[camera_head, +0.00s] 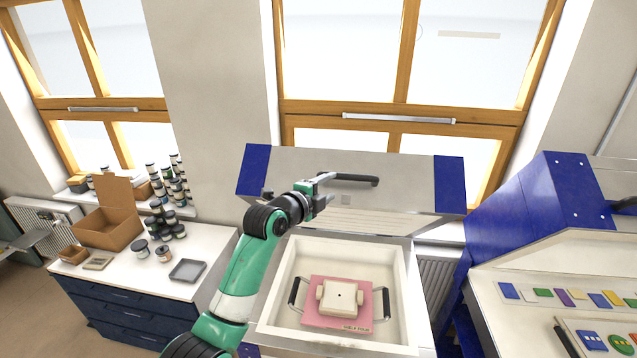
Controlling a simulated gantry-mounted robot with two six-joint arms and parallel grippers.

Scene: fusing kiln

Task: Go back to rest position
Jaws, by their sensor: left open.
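My left arm comes in from the bottom left, and my left gripper (319,194) is open and empty. In the picture it lies in front of the raised kiln lid (402,171), close to the lid's dark handle (350,179). I cannot tell whether it touches the lid. The kiln (405,282) stands open below. In its chamber lies a pink board (361,318) with a dark handle on each side and a cream block (341,297) on it. My right gripper is not in view.
At left, a white counter (213,262) holds an open cardboard box (111,229), several jars (163,253) and a grey tray (187,270). At right, a blue-sided bench (520,220) holds coloured glass pieces (543,293). Windows are behind.

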